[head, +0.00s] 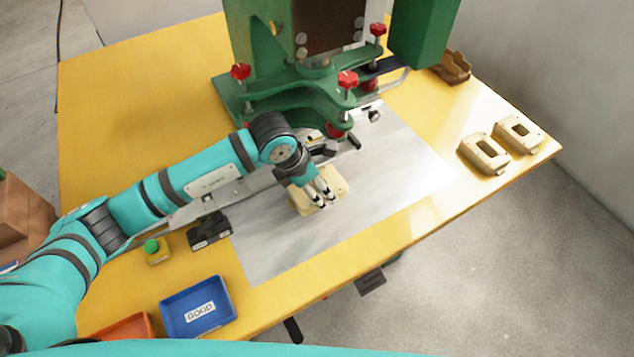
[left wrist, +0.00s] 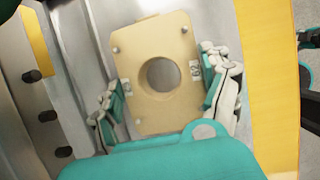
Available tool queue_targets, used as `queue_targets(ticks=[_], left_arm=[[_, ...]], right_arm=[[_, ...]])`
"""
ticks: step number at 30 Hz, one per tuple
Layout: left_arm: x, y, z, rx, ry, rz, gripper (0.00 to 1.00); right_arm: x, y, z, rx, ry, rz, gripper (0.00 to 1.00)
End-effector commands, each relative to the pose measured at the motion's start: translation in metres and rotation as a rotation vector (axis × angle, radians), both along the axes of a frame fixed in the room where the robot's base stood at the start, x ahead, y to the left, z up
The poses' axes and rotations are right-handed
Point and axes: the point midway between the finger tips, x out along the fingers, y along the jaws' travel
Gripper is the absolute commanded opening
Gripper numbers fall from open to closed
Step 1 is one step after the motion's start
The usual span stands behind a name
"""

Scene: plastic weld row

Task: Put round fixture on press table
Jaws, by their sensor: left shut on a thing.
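The round fixture (left wrist: 128,62), a beige block with a round hole and small pins at its corners, lies between the fingers of my left gripper (left wrist: 166,92) in the left wrist view. In the head view the fixture (head: 299,200) is partly hidden under my left gripper (head: 322,197), which is shut on it. It is over the grey metal press table (head: 385,170), in front of the green press (head: 275,92). I cannot tell whether it touches the plate. My right gripper is not in view.
Two beige fixtures with oblong openings (head: 483,155) (head: 517,134) sit at the right table edge. A brown part (head: 453,66) lies behind them. A blue tray (head: 198,306), an orange tray (head: 125,328) and a green button box (head: 154,250) are at front left. The plate's front part is clear.

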Motion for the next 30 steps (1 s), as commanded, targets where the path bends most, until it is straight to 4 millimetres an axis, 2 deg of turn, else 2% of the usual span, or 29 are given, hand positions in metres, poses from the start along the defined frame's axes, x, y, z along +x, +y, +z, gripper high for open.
queue_targets(ticks=[5, 8, 15, 24, 25, 29, 30], left_arm=[[0.016, -0.002, -0.001, -0.001, 0.001, 0.000, 0.38], [0.017, -0.002, -0.007, -0.001, 0.002, -0.001, 0.38], [0.017, -0.002, -0.035, -0.001, 0.002, -0.001, 0.38], [0.017, -0.002, -0.040, -0.001, 0.000, -0.001, 0.38], [0.016, -0.001, -0.039, 0.000, 0.000, -0.001, 0.82], [0.016, -0.001, -0.039, 0.001, 0.001, -0.001, 0.99], [0.016, -0.001, -0.039, 0.000, 0.001, 0.000, 1.00]], right_arm=[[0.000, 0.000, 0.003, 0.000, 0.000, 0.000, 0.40], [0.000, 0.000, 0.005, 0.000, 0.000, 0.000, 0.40], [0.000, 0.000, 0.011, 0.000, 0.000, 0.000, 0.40], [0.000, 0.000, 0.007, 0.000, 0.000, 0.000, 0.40], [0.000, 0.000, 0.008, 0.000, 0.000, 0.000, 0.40], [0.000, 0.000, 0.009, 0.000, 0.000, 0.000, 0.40], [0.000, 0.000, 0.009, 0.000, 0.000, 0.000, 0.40]])
